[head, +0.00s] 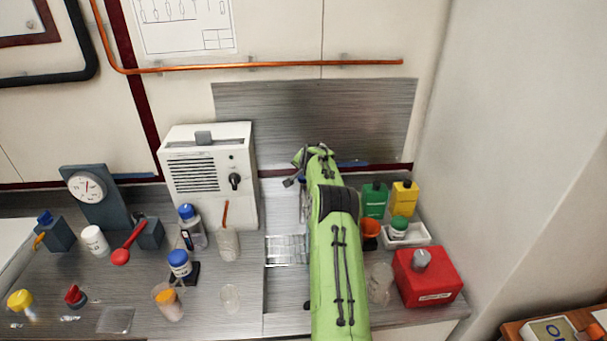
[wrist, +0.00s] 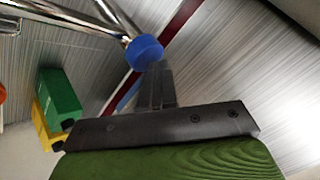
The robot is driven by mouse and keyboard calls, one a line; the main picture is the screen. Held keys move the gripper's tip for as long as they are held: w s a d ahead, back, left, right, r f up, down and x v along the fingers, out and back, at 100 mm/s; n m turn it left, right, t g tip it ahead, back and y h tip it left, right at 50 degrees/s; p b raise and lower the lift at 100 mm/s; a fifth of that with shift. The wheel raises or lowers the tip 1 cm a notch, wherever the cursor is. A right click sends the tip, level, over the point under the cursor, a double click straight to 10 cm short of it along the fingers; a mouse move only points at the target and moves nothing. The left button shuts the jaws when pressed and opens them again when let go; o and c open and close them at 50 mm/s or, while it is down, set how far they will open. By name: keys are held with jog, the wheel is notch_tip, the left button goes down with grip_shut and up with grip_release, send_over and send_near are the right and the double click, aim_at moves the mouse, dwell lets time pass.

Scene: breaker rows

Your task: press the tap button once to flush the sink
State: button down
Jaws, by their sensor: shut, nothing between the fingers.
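In the wrist view the tap is a chrome pipe (wrist: 108,22) with a round blue button (wrist: 145,52) on its end. My gripper (wrist: 157,72) is shut and empty. Its fingertips are right at the button's edge and overlap it in the picture; I cannot tell whether they touch it. In the head view my green arm reaches over the sink (head: 287,250) to the back wall and hides the tap and button.
Right of my arm stand a green bottle (head: 374,201), a yellow bottle (head: 404,199), a white tray (head: 420,238) and a red box (head: 430,278). A white device (head: 208,180) stands left of the sink, with several jars and cups on the counter.

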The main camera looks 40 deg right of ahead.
dwell(0.3)
jog(key=shift+r+p, duration=0.95)
jog(key=shift+r, duration=0.3)
notch_tip(320, 180, up, 5)
jog(key=p, duration=0.3)
jog(key=shift+p, duration=0.35)
